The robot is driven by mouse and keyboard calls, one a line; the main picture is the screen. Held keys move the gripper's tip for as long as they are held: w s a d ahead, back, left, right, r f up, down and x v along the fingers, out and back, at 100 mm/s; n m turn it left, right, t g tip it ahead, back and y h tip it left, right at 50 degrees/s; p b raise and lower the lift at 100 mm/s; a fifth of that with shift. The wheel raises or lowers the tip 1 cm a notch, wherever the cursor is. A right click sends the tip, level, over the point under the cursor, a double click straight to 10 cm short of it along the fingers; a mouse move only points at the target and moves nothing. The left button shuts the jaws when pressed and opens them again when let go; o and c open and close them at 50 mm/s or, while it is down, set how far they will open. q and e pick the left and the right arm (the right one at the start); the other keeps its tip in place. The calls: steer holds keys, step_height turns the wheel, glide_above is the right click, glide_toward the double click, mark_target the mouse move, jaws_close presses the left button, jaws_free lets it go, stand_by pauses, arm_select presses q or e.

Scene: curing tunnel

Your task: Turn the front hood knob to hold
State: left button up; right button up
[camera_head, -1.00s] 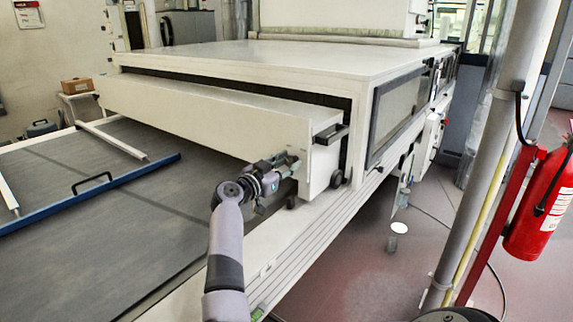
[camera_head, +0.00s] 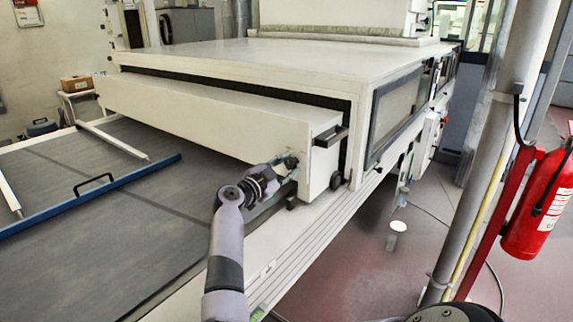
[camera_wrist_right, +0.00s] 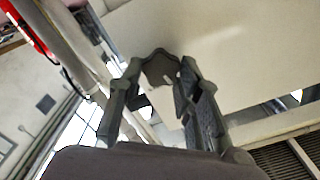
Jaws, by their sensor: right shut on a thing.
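The front hood (camera_head: 215,120) is a long white panel box at the mouth of the white tunnel. Its dark knob (camera_head: 292,161) sits low near the right end of its front face. In the right wrist view the knob (camera_wrist_right: 158,68) is a grey lobed piece with a short white mark, between the two fingers. My right gripper (camera_head: 287,171) is shut on the knob, and its fingers (camera_wrist_right: 157,92) also show in the right wrist view. No position labels are readable. My left gripper is in neither view.
A grey belt bed (camera_head: 120,215) with a blue bar and handle (camera_head: 95,184) lies left of my arm. A pole (camera_head: 490,170) and a red fire extinguisher (camera_head: 538,205) stand at right. The floor (camera_head: 370,275) between is mostly clear.

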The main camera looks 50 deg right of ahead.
steer(key=m, duration=0.2)
steer(key=shift+f+m, duration=0.1)
steer(key=shift+m, duration=0.3)
steer(key=m+b, duration=0.1)
steer(key=m, duration=0.1)
steer(key=shift+f+m, duration=0.1)
steer(key=shift+m, duration=0.3)
steer(key=m+b, duration=0.1)
steer(key=m, duration=0.1)
steer(key=shift+s+f+m, duration=0.1)
steer(key=shift+m, duration=0.2)
steer(key=shift+m+b, duration=1.25)
steer(key=shift+m, duration=0.65)
steer(key=o, duration=1.1)
steer(key=shift+o, duration=0.2)
